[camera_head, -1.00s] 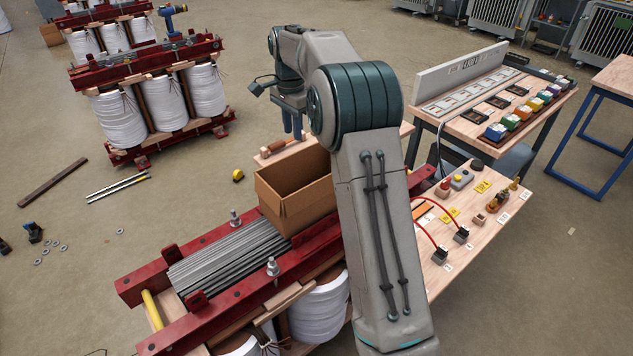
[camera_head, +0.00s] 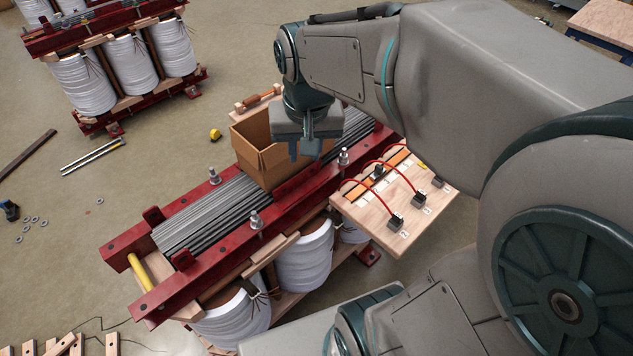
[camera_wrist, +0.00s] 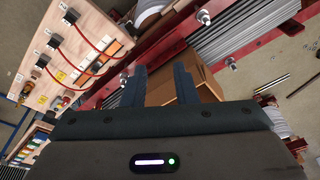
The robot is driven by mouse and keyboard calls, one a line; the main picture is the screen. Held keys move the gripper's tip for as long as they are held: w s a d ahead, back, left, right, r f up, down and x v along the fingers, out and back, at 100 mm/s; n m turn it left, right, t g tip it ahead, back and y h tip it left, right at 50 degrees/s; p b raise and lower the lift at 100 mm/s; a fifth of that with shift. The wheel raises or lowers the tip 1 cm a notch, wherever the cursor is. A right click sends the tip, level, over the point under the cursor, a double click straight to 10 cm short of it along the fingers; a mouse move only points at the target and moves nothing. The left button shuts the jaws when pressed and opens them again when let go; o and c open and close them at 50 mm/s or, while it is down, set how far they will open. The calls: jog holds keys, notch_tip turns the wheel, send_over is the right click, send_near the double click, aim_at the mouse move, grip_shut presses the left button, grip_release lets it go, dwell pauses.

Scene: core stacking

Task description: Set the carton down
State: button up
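An open-topped brown cardboard carton (camera_head: 270,160) stands upright on the grey steel core strips (camera_head: 215,217), between the two red beams of the near transformer core. In the wrist view the carton (camera_wrist: 206,84) shows beyond and between my fingers. My gripper (camera_head: 305,152) points down over the carton's right side, and its body hides part of the carton's rim. In the wrist view my gripper (camera_wrist: 160,82) has its two fingers apart with a gap between them. I see no carton wall clamped there, but the finger contact is partly hidden.
A red beam (camera_head: 255,235) with upright bolts runs along the core's near side. A wooden board (camera_head: 395,215) with red leads stands right of it. A second transformer (camera_head: 120,65) is at the back left.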

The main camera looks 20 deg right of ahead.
jog(key=s+f+n, duration=0.2)
jog(key=s+f, duration=0.1)
jog(key=s, duration=0.4)
jog(key=shift+s+f, duration=0.2)
jog(key=shift+f, duration=0.15)
notch_tip(320, 180, up, 2)
jog(key=shift+r+t+p, duration=0.1)
jog(key=shift+t+p, duration=0.2)
jog(key=shift+p, duration=0.7)
